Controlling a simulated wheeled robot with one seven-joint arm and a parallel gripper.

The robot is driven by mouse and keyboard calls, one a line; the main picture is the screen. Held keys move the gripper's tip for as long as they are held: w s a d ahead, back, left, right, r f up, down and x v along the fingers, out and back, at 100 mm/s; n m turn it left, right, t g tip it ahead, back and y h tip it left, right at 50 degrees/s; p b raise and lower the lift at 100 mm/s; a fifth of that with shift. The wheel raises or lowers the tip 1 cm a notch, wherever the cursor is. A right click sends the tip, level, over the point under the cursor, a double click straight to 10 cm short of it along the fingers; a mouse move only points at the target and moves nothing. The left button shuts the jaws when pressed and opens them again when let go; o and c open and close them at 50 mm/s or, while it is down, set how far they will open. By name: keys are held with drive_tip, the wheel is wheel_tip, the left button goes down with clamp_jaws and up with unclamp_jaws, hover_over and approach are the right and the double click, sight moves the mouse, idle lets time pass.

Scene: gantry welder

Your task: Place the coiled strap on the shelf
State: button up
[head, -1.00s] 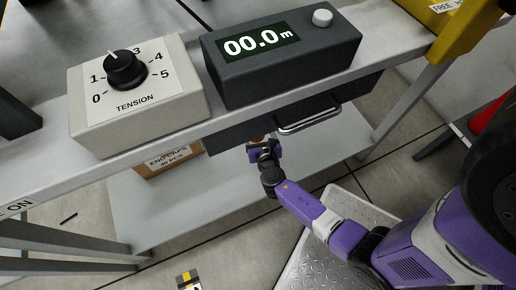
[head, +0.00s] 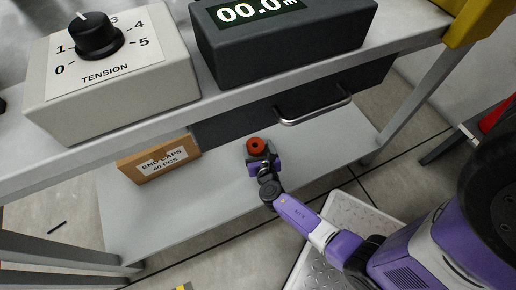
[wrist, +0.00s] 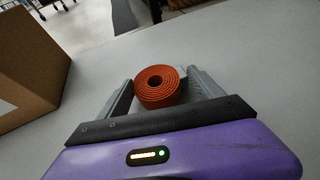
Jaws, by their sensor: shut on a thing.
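The coiled strap (wrist: 160,86) is an orange-red roll with a dark hole at its centre. It sits between the two fingers of my gripper (wrist: 160,95), which is shut on it. In the head view the strap (head: 256,146) shows at the tip of my gripper (head: 259,156), over the lower grey shelf (head: 230,205) under the bench. The shelf surface (wrist: 235,65) fills much of the wrist view around the strap. I cannot tell whether the strap touches the shelf or is held just above it.
A cardboard box (head: 158,160) labelled END CAPS stands on the shelf to the left; it also shows in the wrist view (wrist: 25,65). A dark drawer with a metal handle (head: 313,108) hangs above. A tension dial box (head: 110,80) and a meter box (head: 285,38) stand on the bench top.

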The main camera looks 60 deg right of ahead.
drive_tip(key=o, duration=1.6)
drive_tip(key=shift+f, duration=0.15)
drive_tip(key=shift+c, duration=0.2)
